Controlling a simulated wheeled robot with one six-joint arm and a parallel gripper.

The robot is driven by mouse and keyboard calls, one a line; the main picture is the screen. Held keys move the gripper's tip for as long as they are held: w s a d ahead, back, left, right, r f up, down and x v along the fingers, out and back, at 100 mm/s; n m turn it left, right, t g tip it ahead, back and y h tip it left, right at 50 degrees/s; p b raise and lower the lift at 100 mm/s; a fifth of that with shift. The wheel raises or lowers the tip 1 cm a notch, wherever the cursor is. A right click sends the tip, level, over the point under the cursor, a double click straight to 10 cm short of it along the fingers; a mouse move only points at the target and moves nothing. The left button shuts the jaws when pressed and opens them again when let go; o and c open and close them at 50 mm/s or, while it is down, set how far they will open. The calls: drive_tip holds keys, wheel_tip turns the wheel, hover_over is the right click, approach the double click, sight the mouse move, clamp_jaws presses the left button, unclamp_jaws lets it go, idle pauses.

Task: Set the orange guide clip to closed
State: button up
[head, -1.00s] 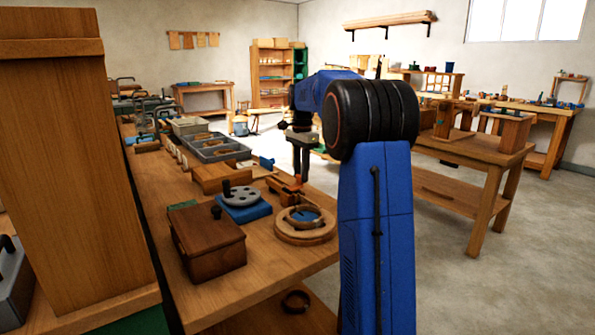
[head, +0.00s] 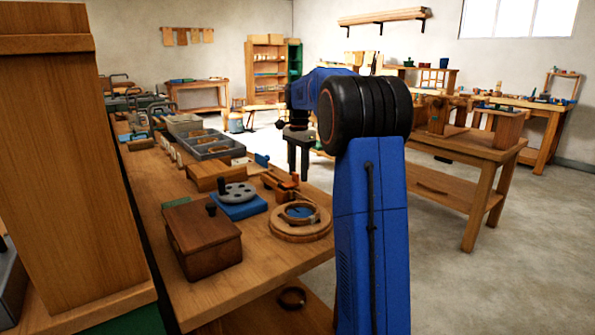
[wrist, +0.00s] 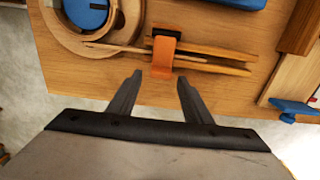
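The orange guide clip (wrist: 163,57) sits at the top middle of the wrist view, across two thin wooden strips (wrist: 215,60). It has a black piece at its far end. In the head view the clip (head: 295,179) is small and just below my fingers, so its setting is hard to tell. My gripper (wrist: 159,79) is open and empty. Its fingertips are on either side of the clip's near end in the picture, apart from it. The gripper (head: 299,176) also shows in the head view, pointing down near the bench's right edge.
A round wooden ring with a blue centre (head: 300,236) lies close to the clip. A grey disc on a blue base (head: 238,207) and a brown lidded box (head: 203,245) stand to the left. A blue-ended wooden piece (wrist: 293,109) is at the right. Open floor lies beyond the bench edge.

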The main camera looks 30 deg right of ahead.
drive_tip(key=shift+a+r, duration=0.1)
drive_tip(key=shift+r, duration=0.05)
wheel_tip(320, 180, up, 17)
idle(0.7)
drive_tip(key=shift+r, duration=0.1)
idle(0.3)
drive_tip(key=s+a+f+n+t, duration=0.1)
drive_tip(key=s+a+f+n, duration=0.3)
drive_tip(key=s+a, duration=0.5)
drive_tip(key=s+a+f+n+t, duration=0.1)
drive_tip(key=s+a+f+n, duration=0.3)
drive_tip(key=s+a, duration=0.55)
drive_tip(key=s+a+f+n+t, duration=0.1)
drive_tip(key=s+a+f+n, duration=0.3)
drive_tip(key=s+f, duration=0.6)
drive_tip(key=s+a+f+n+t, duration=0.1)
drive_tip(key=s+a+f+n, duration=0.3)
drive_tip(key=s+f, duration=0.5)
drive_tip(key=shift+s+f+n+t, duration=0.4)
drive_tip(key=shift+s+n, duration=0.4)
drive_tip(key=shift+s, duration=0.35)
